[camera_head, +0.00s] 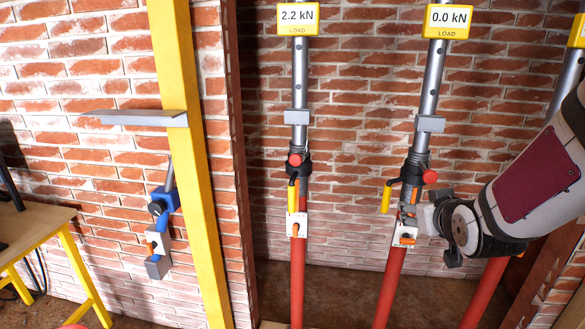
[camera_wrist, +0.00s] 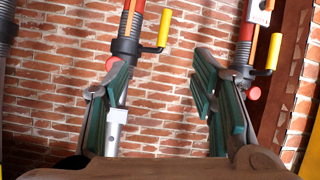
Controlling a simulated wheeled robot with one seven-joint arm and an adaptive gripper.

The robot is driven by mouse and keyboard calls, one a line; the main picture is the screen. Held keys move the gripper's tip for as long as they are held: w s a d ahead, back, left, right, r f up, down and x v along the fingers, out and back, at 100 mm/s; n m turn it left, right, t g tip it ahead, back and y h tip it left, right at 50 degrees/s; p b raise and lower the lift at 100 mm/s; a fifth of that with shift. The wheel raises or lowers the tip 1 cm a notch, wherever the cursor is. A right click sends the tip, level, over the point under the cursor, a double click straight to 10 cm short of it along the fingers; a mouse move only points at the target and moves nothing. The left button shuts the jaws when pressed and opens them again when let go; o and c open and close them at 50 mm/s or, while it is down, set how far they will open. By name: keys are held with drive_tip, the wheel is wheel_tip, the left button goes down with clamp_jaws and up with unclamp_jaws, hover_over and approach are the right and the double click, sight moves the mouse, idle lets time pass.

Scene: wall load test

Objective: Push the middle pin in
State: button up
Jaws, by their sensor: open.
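The middle prop (camera_head: 389,283) has a red lower tube, a silver upper tube and a yellow display (camera_head: 447,21) reading 0.0 kN. Its white plate with an orange pin (camera_head: 404,239) sits below the dark collar; how deep the pin sits I cannot tell. My gripper (camera_head: 432,222) is just right of this plate in the head view, partly overlapping the prop; contact cannot be told.
A left prop (camera_head: 297,280) reads 2.2 kN. A right prop (camera_head: 484,292) is partly hidden by my arm. A yellow post (camera_head: 190,165) with a grey shelf (camera_head: 140,118) and blue clamp (camera_head: 163,205) stands left. A wooden table (camera_head: 32,232) is far left.

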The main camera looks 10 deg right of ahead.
drive_tip(key=w+d+f+t+b, duration=0.1)
drive_tip(key=w+d+f+t, duration=0.1)
drive_tip(key=w+d, duration=0.15)
drive_tip(key=m+t+h+b, duration=0.1)
drive_tip(key=m+t+h, duration=0.1)
drive_tip(key=m+t, duration=0.1)
approach(431, 177)
drive_tip(key=b+x, duration=0.2)
drive_tip(key=x, duration=0.8)
drive_tip(key=shift+w+d+b, duration=0.1)
drive_tip(key=shift+w+b, duration=0.2)
drive_tip(key=shift+w, duration=0.05)
